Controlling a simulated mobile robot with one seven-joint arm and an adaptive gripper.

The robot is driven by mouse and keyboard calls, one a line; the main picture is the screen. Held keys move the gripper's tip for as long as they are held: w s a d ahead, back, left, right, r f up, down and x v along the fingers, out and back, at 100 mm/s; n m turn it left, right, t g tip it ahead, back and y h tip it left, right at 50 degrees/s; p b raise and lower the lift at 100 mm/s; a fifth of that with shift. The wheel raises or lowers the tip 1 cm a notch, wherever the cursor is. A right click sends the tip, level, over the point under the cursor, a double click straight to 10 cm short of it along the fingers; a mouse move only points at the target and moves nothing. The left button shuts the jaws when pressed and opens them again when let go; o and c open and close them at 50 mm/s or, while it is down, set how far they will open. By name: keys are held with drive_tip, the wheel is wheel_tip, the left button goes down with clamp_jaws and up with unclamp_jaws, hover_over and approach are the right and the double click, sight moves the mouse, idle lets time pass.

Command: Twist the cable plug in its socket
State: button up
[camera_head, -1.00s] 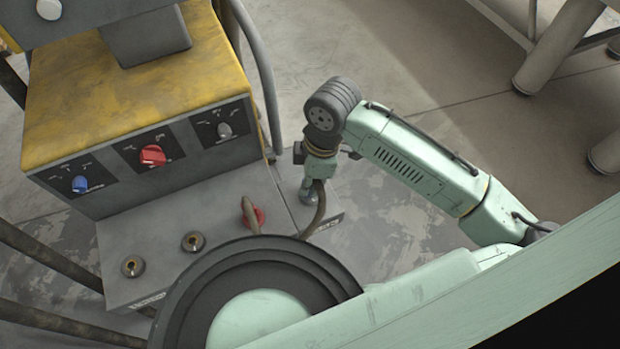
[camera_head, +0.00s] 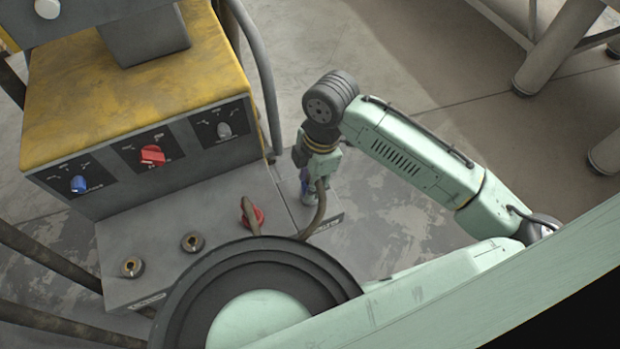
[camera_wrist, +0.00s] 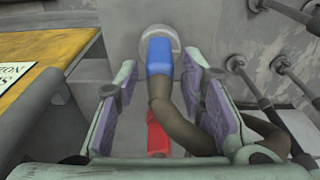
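The cable plug (camera_wrist: 159,56) is blue and sits in a round pale grey socket (camera_wrist: 155,33) in the wrist view. Its brown cable (camera_wrist: 170,110) bends down and right. My gripper (camera_wrist: 160,70) is open, with a purple-padded finger on each side of the plug and a gap to each. In the head view my gripper (camera_head: 312,178) is at the machine's lower right edge, and a small blue patch (camera_head: 304,186) shows there. The socket is mostly hidden in that view. I cannot tell the plug's turn angle.
A red plug (camera_head: 252,214) stands left of my gripper, also in the wrist view (camera_wrist: 157,135). Two empty sockets (camera_head: 192,242) lie farther left. The panel above has blue (camera_head: 79,184), red (camera_head: 153,156) and grey (camera_head: 224,130) knobs. A bent pipe (camera_head: 266,85) rises behind.

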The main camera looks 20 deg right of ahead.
drive_tip(key=shift+o, duration=0.3)
wheel_tip(320, 180, up, 12)
drive_tip(key=d, duration=0.1)
drive_tip(key=shift+d, duration=0.4)
drive_tip(key=shift+f, duration=0.1)
